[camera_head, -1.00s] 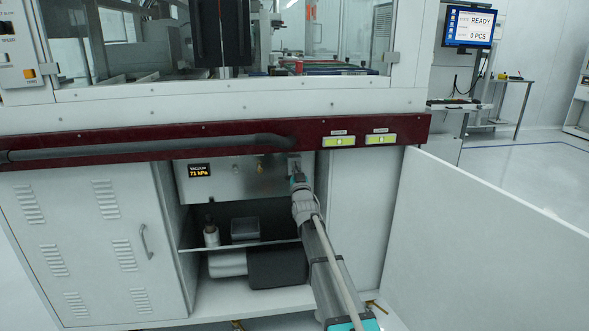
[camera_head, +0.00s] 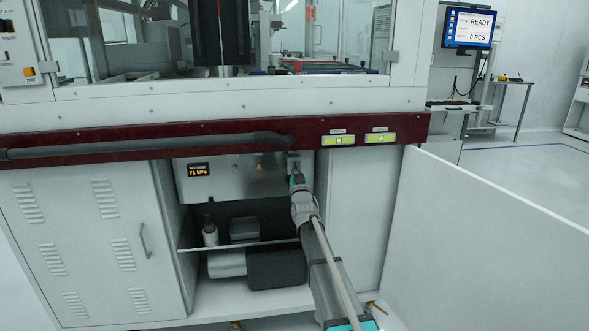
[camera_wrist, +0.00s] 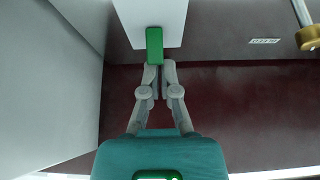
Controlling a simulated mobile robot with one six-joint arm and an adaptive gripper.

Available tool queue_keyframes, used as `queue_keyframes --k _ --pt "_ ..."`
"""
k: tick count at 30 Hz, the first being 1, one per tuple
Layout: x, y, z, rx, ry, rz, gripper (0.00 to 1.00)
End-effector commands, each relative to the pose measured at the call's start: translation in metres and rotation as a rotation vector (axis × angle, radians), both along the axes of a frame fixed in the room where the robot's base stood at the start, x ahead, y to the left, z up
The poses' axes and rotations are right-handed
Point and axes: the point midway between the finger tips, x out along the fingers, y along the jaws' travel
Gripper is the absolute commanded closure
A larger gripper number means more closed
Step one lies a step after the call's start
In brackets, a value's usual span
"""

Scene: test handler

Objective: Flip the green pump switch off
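The green pump switch (camera_wrist: 154,44) is a small green lever on a pale plate (camera_wrist: 172,18) in the wrist view. My gripper (camera_wrist: 159,68) has its two grey fingers close together, with only a narrow gap between them. The fingertips are right at the lever's near end, the left one overlapping it in the picture. Whether they touch cannot be told. In the head view my gripper (camera_head: 297,180) reaches up to the right end of the grey vacuum panel (camera_head: 225,180), just below a small switch plate (camera_head: 294,158). The lever itself is mostly hidden there.
A lit display reading 71 kPa (camera_head: 198,170) is on the panel's left. A dark red beam with a grey bar (camera_head: 150,149) runs above. A brass-coloured part (camera_wrist: 309,37) shows at the wrist view's right.

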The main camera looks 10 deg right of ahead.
Motion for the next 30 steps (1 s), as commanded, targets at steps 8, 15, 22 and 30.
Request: queue_keyframes --k 8,15,22,30 --pt "0.0 -0.0002 -0.0009 0.0 -0.013 0.0 1.0" --pt "-0.0001 -0.0005 -0.0012 0.001 -0.02 0.0 1.0" --pt "-0.0002 -0.0008 -0.0015 0.0 -0.025 -0.001 1.0" --pt "-0.0003 -0.0014 -0.0017 0.0 -0.031 -0.001 1.0"
